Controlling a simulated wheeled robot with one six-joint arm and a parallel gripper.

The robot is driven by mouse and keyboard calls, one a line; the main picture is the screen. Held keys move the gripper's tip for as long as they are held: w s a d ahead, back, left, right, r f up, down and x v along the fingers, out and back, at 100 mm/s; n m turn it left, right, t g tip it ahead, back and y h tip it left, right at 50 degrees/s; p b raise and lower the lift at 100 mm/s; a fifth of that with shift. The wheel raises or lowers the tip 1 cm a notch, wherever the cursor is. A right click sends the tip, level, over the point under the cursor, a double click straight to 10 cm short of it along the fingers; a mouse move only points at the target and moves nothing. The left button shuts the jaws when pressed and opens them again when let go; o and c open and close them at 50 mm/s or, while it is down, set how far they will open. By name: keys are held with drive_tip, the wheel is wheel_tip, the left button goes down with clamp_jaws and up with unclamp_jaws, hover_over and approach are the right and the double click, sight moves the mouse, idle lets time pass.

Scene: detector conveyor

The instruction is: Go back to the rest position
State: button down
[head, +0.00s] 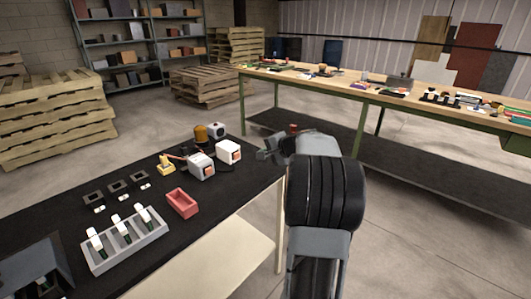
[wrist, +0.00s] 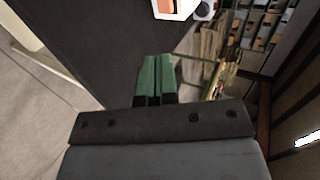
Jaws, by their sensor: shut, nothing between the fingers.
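My gripper (head: 266,153) is held beside the right end of the black-topped table in the head view, with my dark arm rising in front of the camera. In the wrist view its two green fingers (wrist: 155,80) lie side by side, shut, with nothing seen between them. A white box-shaped device (head: 228,151) with an orange face stands on the table, left of my gripper and apart from it. A similar device (head: 201,167) stands closer to the camera.
A red bin (head: 182,203) and a grey slotted rack (head: 124,240) are on the black table (head: 225,202). A long workbench (head: 350,92) with many small items stands behind. Pallets (head: 55,120) and shelving (head: 138,45) are at the left. The floor at the right is clear.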

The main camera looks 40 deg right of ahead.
idle(0.3)
drive_tip(key=shift+s+f, duration=0.2)
drive_tip(key=shift+f, duration=0.15)
drive_tip(key=f, duration=0.1)
drive_tip(key=s+f+g, duration=0.1)
drive_tip(key=shift+s+a+f+g, duration=0.2)
drive_tip(key=shift+a+f+g, duration=0.1)
drive_tip(key=shift+a+f, duration=0.1)
drive_tip(key=s+a+r+n+g+p, duration=0.2)
drive_tip(key=s+a+n+g+p, duration=0.6)
drive_tip(key=a, duration=0.5)
drive_tip(key=s+a+r+n+t+h+p, duration=0.1)
drive_tip(key=s+a+r+n+h+p, duration=0.1)
drive_tip(key=s+a+r+n+p, duration=0.5)
drive_tip(key=s+a+r+p, duration=0.4)
drive_tip(key=a+r, duration=0.2)
drive_tip(key=a, duration=0.1)
drive_tip(key=shift+s+a+r+n, duration=0.15)
drive_tip(key=shift+a+n, duration=0.1)
drive_tip(key=shift+n, duration=0.05)
